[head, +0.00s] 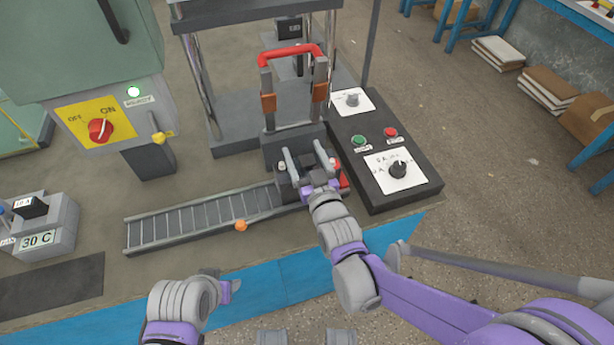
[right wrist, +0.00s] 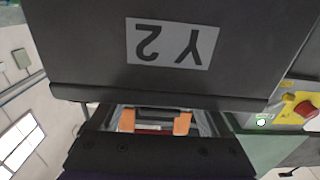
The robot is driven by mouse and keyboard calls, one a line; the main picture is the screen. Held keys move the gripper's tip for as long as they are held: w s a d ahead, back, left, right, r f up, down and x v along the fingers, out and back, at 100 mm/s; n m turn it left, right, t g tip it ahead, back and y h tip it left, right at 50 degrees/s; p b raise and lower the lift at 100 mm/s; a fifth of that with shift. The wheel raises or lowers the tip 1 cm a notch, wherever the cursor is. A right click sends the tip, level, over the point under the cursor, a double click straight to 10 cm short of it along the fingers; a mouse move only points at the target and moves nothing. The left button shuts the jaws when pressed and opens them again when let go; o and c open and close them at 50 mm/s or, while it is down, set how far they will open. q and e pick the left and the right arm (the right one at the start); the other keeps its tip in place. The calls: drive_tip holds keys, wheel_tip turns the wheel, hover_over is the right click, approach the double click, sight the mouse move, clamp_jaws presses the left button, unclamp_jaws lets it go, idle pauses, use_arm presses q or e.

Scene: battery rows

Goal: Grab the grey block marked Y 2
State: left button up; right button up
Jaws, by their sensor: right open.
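The grey block marked Y 2 (right wrist: 90,60) fills the upper part of the right wrist view. Its pale label is upside down there. In the head view a dark block (head: 288,186) sits at the right end of the ladder-like rail, partly hidden by my right gripper; no label is readable there. My right gripper (head: 309,166) is open, its two grey fingers apart over this block. I cannot tell whether they touch it. My left gripper (head: 228,291) is low in the head view, at the table's front edge; its fingers are not clear.
A frame with a red handle (head: 291,50) and orange pads stands just behind the block. A control box (head: 416,186) with knobs and buttons is close on the right. The rail (head: 190,219) runs left. A block marked 30 C (head: 62,238) stands at the far left.

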drive_tip(key=shift+w+a, duration=0.15)
drive_tip(key=shift+w, duration=0.2)
clamp_jaws()
idle(1.2)
